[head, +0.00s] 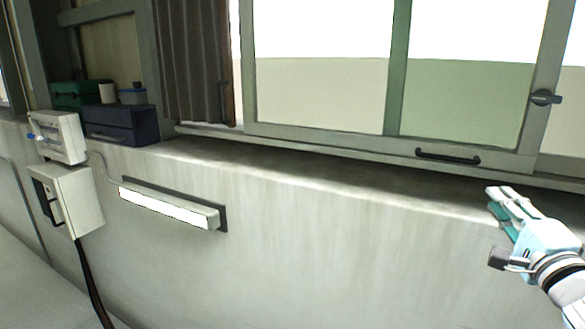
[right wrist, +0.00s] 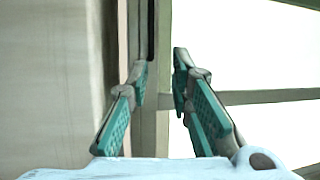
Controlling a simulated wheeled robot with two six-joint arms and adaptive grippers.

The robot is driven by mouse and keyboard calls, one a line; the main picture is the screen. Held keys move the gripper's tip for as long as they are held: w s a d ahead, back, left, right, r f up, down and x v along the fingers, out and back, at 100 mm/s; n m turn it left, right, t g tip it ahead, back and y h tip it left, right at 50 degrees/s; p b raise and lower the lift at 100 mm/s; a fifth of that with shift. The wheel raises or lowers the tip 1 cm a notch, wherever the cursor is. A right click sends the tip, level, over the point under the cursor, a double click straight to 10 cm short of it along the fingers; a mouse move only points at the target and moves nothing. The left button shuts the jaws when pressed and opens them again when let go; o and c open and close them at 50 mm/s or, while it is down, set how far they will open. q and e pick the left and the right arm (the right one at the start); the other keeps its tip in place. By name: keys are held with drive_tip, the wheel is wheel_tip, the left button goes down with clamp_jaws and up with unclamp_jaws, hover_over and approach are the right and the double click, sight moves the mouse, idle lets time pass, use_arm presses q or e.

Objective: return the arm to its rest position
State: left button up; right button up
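My right gripper (head: 496,200) is at the right of the head view, in front of the pale wall below the window. Its fingers point to the left and away from me. In the right wrist view the two teal-padded fingers (right wrist: 160,78) stand apart with a gap between them. Nothing is held between them. My left gripper and left arm are not in the head view.
A window sill (head: 330,172) runs along the wall below sliding windows (head: 415,148). A lit lamp bar (head: 168,205) and a white switch box (head: 72,200) are on the wall at left. A dark blue case (head: 120,125) sits on the sill.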

drive_tip(key=s+a+f+n+g, duration=0.2)
drive_tip(key=s+f+n+g, duration=0.1)
drive_tip(key=f, duration=0.7)
drive_tip(key=s+a+f+n+g, duration=0.2)
drive_tip(key=s+f+n, duration=0.1)
drive_tip(key=f, duration=0.6)
drive_tip(key=s+a+f+n+g, duration=0.2)
drive_tip(key=s+f+n+g, duration=0.15)
drive_tip(key=f, duration=0.65)
drive_tip(key=s+a+f+n+g, duration=0.4)
drive_tip(key=s+f, duration=0.4)
drive_tip(key=s, duration=0.2)
drive_tip(key=s+a+f+n+g, duration=0.3)
drive_tip(key=s+f+n, duration=0.3)
drive_tip(key=s, duration=0.5)
drive_tip(key=s+d+f+g+y, duration=0.1)
drive_tip(key=s+f+g, duration=0.15)
drive_tip(key=f, duration=1.95)
drive_tip(key=s+f+m, duration=0.1)
drive_tip(key=s+f, duration=1)
drive_tip(key=s, duration=0.3)
drive_tip(key=shift+d+f+g, duration=0.3)
drive_tip(key=shift+d+f, duration=0.1)
drive_tip(key=shift+s, duration=0.1)
